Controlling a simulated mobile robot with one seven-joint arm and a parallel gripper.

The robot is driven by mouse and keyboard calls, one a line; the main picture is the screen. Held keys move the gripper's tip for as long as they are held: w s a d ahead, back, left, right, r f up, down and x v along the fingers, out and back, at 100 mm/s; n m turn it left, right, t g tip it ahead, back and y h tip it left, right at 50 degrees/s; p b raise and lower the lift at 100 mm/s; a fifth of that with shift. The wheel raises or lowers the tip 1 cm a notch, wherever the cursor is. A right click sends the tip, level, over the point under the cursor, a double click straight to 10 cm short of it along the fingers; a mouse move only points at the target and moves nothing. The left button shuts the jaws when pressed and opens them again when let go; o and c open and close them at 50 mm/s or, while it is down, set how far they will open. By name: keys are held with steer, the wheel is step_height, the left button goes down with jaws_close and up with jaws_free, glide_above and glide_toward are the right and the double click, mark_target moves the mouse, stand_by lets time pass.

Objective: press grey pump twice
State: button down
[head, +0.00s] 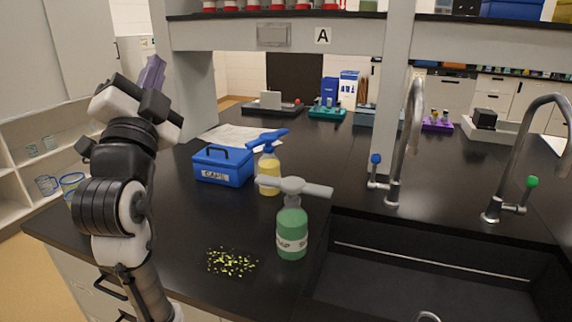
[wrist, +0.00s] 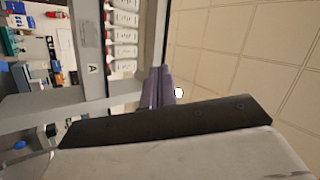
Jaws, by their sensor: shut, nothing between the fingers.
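The grey pump (head: 294,187) is a wide T-shaped head on a green bottle (head: 291,232) that stands upright on the black bench, just left of the sink. A second bottle (head: 269,178) with yellow liquid and a blue pump (head: 268,139) stands behind it, to the left. My gripper (head: 153,72) is raised at the left, pointing up, well apart from both bottles. Its purple-grey fingers also show in the wrist view (wrist: 159,88), shut and empty. The wrist view faces the shelf and ceiling and does not show the pumps.
A blue box (head: 222,166) stands behind and left of the green bottle. Yellow-green bits (head: 231,262) lie on the bench in front. A sink (head: 430,275) and two taps, with a blue knob (head: 376,159) and a green knob (head: 532,182), are at right. A shelf (head: 275,35) hangs above.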

steer(key=w+d+m+g+h+p, duration=0.3)
steer(key=w+d+m+g+h, duration=0.35)
steer(key=d+m, duration=0.4)
steer(key=m+g+p, duration=0.4)
steer(key=m+g, duration=0.7)
steer(key=m, duration=0.1)
glide_above(290, 184)
step_height(290, 184, down, 9)
steer(key=shift+s+f+y, duration=0.1)
steer(key=shift+f+y, duration=0.1)
steer(key=shift+y, duration=0.05)
steer(key=shift+f+b, duration=0.1)
steer(key=shift+b, duration=0.25)
step_height(290, 184, down, 8)
steer(key=b, duration=0.6)
steer(key=shift+f+b, duration=0.25)
steer(key=shift+b, duration=0.05)
steer(key=shift+f+b, duration=0.35)
steer(key=shift+f, duration=0.1)
